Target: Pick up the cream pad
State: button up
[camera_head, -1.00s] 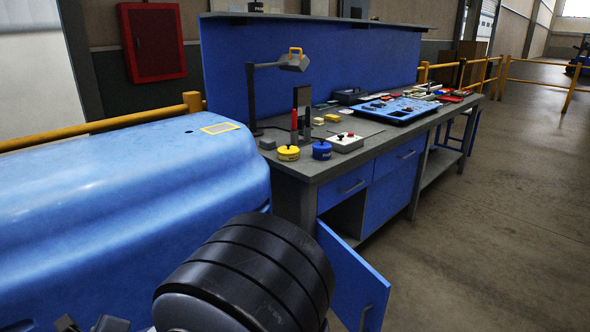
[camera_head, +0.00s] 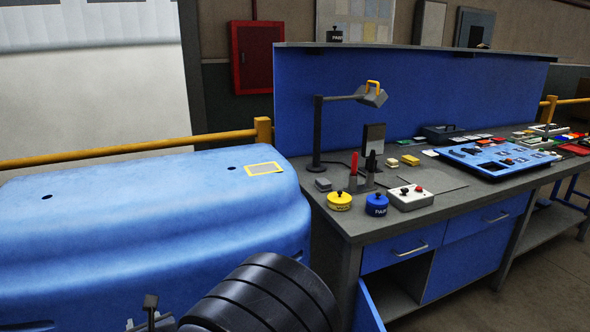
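A small cream block (camera_head: 393,164), likely the cream pad, lies on the grey workbench top (camera_head: 440,203), beside a yellow block (camera_head: 410,160). It is small in the view, and its details are hard to make out. A grey block (camera_head: 323,184) lies nearer the bench's left end. Part of what looks like my gripper (camera_head: 150,312) shows at the bottom edge, low in front of the blue rounded cover and far from the cream block. Most of it is cut off, and its opening cannot be seen.
A yellow tin (camera_head: 339,201), a blue tin (camera_head: 376,205) and a control box with buttons (camera_head: 410,198) stand along the front edge. A lamp (camera_head: 318,130) and upright holder stand behind. A blue tray (camera_head: 494,158) is right. A cabinet door (camera_head: 368,308) hangs open below.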

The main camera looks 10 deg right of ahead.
aim_at(392, 163)
jog(key=i+l, duration=0.1)
jog(key=l, duration=0.35)
jog(key=i+l, duration=0.15)
jog(key=l, duration=0.35)
jog(key=i+l, duration=0.1)
jog(key=l, duration=0.35)
jog(key=i+l+u, duration=0.1)
jog(key=l, duration=0.35)
jog(key=i+l, duration=0.15)
jog(key=l, duration=0.3)
jog(key=i+l+z, duration=0.1)
jog(key=i+l, duration=0.6)
jog(key=l, duration=0.2)
jog(key=i+l+z, duration=0.1)
jog(key=i+l, duration=0.65)
jog(key=i+l+z, duration=0.2)
jog(key=i+z, duration=0.15)
jog(key=i, duration=0.15)
